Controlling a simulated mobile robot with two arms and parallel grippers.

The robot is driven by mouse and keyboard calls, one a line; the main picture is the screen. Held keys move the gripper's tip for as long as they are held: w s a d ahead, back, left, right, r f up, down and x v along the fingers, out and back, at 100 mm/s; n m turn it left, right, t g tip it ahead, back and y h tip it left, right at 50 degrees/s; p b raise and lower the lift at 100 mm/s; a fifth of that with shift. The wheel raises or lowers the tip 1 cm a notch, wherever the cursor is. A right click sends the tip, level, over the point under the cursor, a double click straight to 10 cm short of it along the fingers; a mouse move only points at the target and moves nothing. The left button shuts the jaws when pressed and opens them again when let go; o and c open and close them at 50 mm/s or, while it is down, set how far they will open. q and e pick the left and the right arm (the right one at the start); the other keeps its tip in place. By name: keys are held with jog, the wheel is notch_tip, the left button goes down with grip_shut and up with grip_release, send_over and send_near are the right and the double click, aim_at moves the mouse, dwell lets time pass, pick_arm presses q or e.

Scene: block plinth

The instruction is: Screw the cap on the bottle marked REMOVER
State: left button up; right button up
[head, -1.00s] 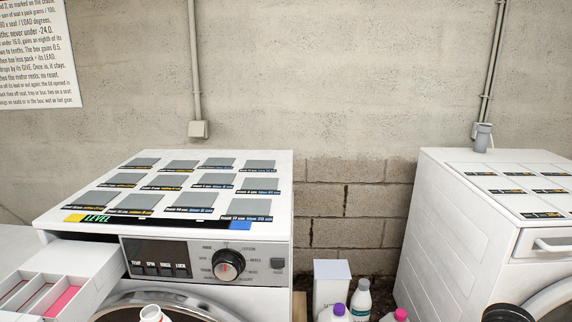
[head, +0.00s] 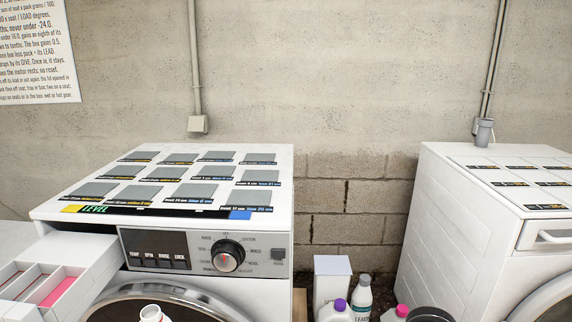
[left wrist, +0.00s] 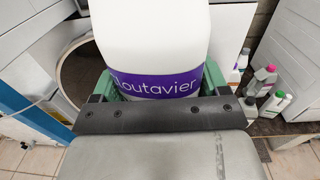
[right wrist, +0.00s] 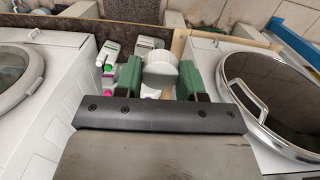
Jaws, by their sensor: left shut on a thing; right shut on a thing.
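My left gripper (left wrist: 158,88) is shut on a large white bottle (left wrist: 155,35) with a purple label band reading "loutavier". The word REMOVER is not readable in any view. An open white bottle neck (head: 152,313) with a red inside shows at the bottom edge of the head view; it appears to belong to this bottle. My right gripper (right wrist: 160,82) is shut on a round white cap (right wrist: 160,70), held between its green fingers. The cap is apart from the bottle neck. Neither gripper's fingers show in the head view.
A washing machine (head: 205,265) with an open drawer (head: 60,285) stands left, another machine (head: 465,225) right. Between them are a white box (head: 332,275), a purple-capped bottle (head: 338,311), a grey-white bottle (head: 362,300) and a pink-capped one (head: 402,311).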

dwell(0.3)
pick_arm(q)
jog(key=w+d+f+m+g+h, duration=0.1)
jog(key=d+f+m+g+h, duration=0.1)
jog(key=d+m+h, duration=0.2)
jog(key=w+d+f+m+g+h, duration=0.1)
jog(key=d+f+m+g+h, duration=0.1)
jog(key=d+m+h, duration=0.2)
jog(key=d+h, duration=0.3)
jog(key=d, duration=0.3)
jog(key=shift+h, duration=0.3)
pick_arm(e)
jog(key=w+a+r+m, duration=0.3)
jog(key=a+r+m, duration=0.1)
jog(key=a+r, duration=0.7)
jog(key=w+a+r+m, duration=0.3)
jog(key=a+r, duration=0.8)
jog(key=a, duration=0.2)
jog(key=shift+r+m, duration=0.3)
jog(key=shift+m, duration=0.1)
jog(key=shift+f, duration=0.1)
